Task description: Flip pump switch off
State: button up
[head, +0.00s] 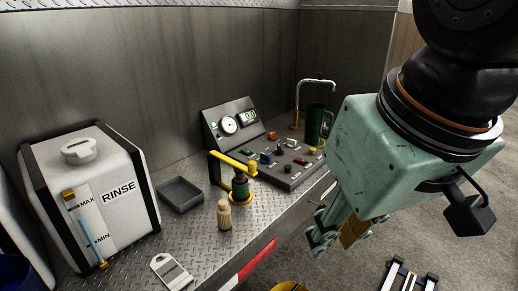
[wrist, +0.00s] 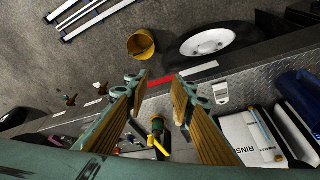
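A grey control panel (head: 295,181) sits on the metal deck near the back wall. Its sloping top carries several small coloured switches and knobs, and its raised back has a round gauge (head: 229,124) and a green-lit display (head: 248,116). I cannot tell which control is the pump switch, or its position. My gripper (head: 334,232) hangs to the right of the panel in the head view, apart from it, pointing down. In the wrist view my gripper (wrist: 158,82) has its two yellow-padded fingers well apart with nothing between them.
A green fitting with a yellow lever (head: 234,163) stands at the panel's front left, beside a tan bottle (head: 224,215). A grey tray (head: 180,194), a white tag (head: 171,272) and a rinse tank (head: 95,195) are further left. A curved tap (head: 315,84) and green mug (head: 315,124) stand behind.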

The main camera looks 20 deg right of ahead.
jog(key=shift+w+d+r, duration=0.1)
jog(key=shift+w+r, duration=0.4)
jog(key=shift+w, duration=0.15)
grip_shut()
jog(key=w+d+r+m+g+p, duration=0.1)
jog(key=w+d+r+m+p, duration=0.15)
jog(key=w, duration=0.85)
jog(key=w+d+r+m+g+p, duration=0.1)
jog(key=w+d+r+m+p, duration=0.2)
jog(key=w, duration=0.8)
jog(key=w+d+r+m+g+p, duration=0.1)
jog(key=w+d+r+p, duration=0.3)
jog(key=w, duration=0.7)
jog(key=w+d+f+m+p, duration=0.1)
jog(key=w+d+f+p, duration=0.2)
jog(key=w+f, duration=0.3)
jog(key=w+d+f+m+g+p, duration=0.1)
jog(key=w+d+f+m+p, duration=0.1)
jog(key=w+d+f, duration=0.4)
jog(key=w+d+f+m+g+p, duration=0.1)
jog(key=w+d+f+p, duration=0.4)
jog(key=w, duration=0.7)
jog(key=shift+f+m+h, duration=0.4)
jog(key=shift+f+m, duration=0.25)
jog(key=shift+f, duration=0.05)
jog(key=shift+w, duration=0.1)
